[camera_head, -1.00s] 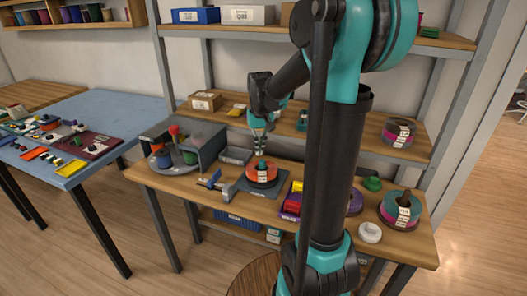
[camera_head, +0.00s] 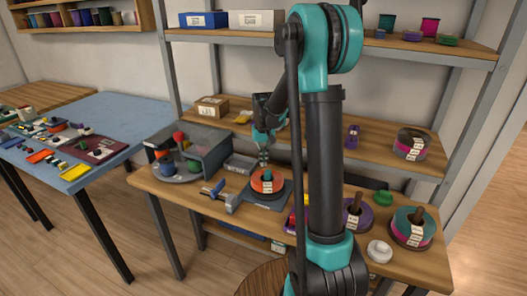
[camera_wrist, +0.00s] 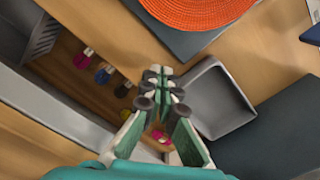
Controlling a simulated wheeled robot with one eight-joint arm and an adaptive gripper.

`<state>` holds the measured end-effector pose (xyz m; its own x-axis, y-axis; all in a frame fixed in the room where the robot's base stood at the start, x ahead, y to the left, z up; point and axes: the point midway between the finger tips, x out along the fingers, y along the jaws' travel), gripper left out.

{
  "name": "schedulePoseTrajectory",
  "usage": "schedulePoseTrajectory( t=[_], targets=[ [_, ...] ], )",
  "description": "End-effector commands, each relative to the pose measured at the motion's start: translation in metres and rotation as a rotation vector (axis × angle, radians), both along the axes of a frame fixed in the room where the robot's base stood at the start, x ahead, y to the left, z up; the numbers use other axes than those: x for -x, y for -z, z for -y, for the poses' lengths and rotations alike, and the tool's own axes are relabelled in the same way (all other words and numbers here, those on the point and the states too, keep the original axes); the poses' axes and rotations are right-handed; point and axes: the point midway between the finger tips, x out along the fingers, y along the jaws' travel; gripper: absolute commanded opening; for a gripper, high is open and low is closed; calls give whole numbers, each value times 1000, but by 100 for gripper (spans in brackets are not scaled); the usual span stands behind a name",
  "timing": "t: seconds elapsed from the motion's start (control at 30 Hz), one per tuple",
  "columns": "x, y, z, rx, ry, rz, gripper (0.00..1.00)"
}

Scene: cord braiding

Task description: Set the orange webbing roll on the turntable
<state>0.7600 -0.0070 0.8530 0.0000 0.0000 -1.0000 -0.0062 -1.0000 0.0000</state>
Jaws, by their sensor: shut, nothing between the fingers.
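The orange webbing roll (camera_head: 266,182) lies flat on a dark square plate (camera_head: 262,202) on the workbench, with a teal piece showing at its centre. Its woven edge also shows at the top of the wrist view (camera_wrist: 205,8). My gripper (camera_head: 263,161) is just behind the roll in the head view. In the wrist view my gripper (camera_wrist: 165,80) is shut and empty, apart from the roll.
A grey tray (camera_wrist: 222,100) lies close to my fingertips in the wrist view. A blue-and-grey clamp-like tool (camera_head: 220,196) is left of the plate. Purple (camera_head: 355,216) and teal-and-pink (camera_head: 411,230) rolls stand on posts at the right. A shelf (camera_head: 330,135) runs behind.

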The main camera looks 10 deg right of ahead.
Motion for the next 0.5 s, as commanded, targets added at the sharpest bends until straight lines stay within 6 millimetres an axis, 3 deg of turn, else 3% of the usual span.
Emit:
schedulePoseTrajectory(
  t=[0.3,0.5],
  targets=[
    [34,3,0,0,0,0,0],
    [40,3,0,0,0,0,0]
  ],
)
